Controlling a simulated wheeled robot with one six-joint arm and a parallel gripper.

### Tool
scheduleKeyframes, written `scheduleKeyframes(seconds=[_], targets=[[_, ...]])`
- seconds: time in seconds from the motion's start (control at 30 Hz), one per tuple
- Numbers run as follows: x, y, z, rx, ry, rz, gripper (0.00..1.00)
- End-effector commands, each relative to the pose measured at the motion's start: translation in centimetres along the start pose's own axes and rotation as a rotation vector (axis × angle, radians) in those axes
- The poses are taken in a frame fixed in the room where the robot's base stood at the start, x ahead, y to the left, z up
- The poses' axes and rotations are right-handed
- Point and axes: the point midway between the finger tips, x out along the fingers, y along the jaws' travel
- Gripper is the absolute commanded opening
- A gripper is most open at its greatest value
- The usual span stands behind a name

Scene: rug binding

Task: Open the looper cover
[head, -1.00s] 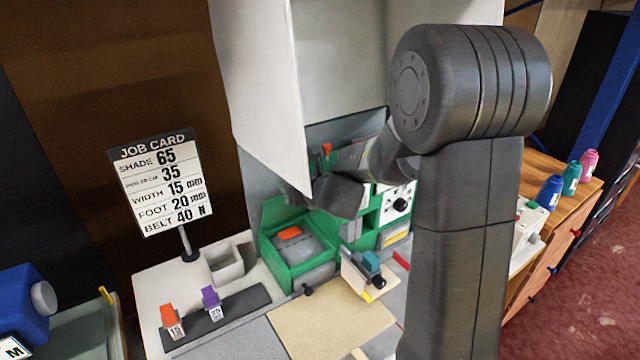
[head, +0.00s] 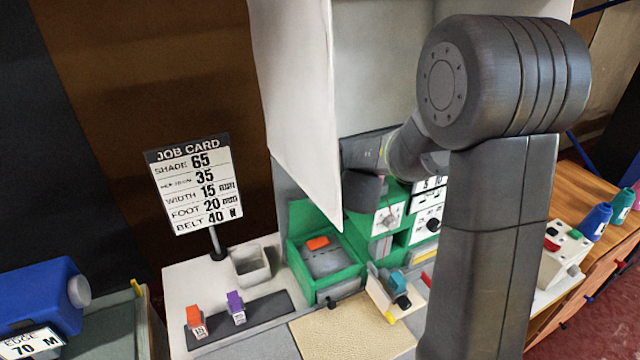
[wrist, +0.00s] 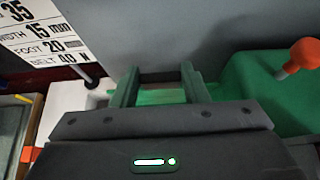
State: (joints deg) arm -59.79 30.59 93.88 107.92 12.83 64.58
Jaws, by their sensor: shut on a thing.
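The looper cover (head: 303,214) is a green flap standing raised at the back of a green machine housing (head: 318,288). The housing's top shows a grey inside with an orange part (head: 317,243). In the wrist view my gripper (wrist: 160,82) has its two fingers around a green piece (wrist: 160,97), which looks like the cover. In the head view the gripper's dark body sits just right of the cover, and its fingertips are hidden behind a white hanging panel (head: 305,120).
A job card (head: 195,185) stands at left behind a small open bin (head: 250,265) and a dark strip with orange and purple tags. An orange-knobbed lever (wrist: 303,55) rises at right in the wrist view. A tan board (head: 350,330) lies in front.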

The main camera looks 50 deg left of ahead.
Motion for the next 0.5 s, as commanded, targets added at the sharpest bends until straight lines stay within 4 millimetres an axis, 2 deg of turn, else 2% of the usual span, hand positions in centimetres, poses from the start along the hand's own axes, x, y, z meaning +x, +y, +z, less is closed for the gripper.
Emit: scheduleKeyframes(seconds=[0.17,0.2,0.27,0.3,0.5], targets=[[-0.06,-0.03,0.29,-0.001,-0.005,0.0,0.0],[-0.06,-0.03,0.29,-0.001,-0.005,0.0,0.48],[-0.06,-0.03,0.25,-0.001,-0.005,0.0,0.6],[-0.05,-0.03,0.22,-0.001,-0.004,0.0,0.63],[-0.03,-0.03,0.09,-0.001,-0.002,0.0,0.63]])
